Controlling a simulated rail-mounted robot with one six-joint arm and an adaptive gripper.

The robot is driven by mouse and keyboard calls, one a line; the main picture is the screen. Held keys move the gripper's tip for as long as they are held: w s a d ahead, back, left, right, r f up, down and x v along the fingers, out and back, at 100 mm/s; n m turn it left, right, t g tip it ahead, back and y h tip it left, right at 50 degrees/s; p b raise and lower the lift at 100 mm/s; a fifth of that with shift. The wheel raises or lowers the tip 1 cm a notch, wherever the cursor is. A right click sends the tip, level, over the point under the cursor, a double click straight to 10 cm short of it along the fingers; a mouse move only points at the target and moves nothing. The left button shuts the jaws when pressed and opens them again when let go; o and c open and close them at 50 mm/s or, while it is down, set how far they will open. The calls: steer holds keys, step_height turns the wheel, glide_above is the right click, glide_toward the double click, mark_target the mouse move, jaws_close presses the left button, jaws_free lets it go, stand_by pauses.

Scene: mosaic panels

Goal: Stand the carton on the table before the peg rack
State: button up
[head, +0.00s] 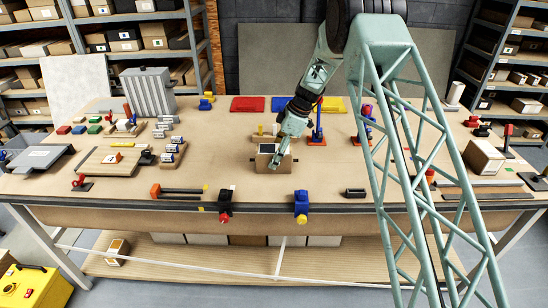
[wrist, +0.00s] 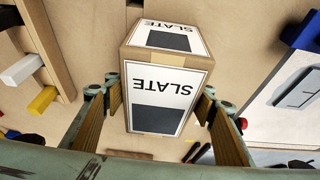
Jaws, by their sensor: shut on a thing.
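The carton (head: 263,165) is a small brown box near the middle of the table. In the wrist view the carton (wrist: 160,95) has white labels with a dark patch reading SLATE, upside down in the picture. My gripper (head: 277,163) is at the carton from above in the head view. In the wrist view my gripper (wrist: 160,86) has one finger on each side of the carton, shut on it. I cannot tell whether its bottom touches the table. A wooden rack with pegs (head: 262,138), likely the peg rack, is just behind the carton; white and yellow pegs (wrist: 42,100) show at left.
A blue post on a red base (head: 317,138) stands right of the carton. Cans on a wooden holder (head: 173,150) are to the left. The table between carton and front edge is mostly bare.

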steer(key=o, duration=1.6)
steer(key=shift+c, duration=0.2)
steer(key=shift+r, duration=0.2)
steer(key=v, duration=1.1)
steer(key=shift+d+r+b, duration=0.15)
steer(key=shift+r+b, duration=0.15)
steer(key=shift+r, duration=0.1)
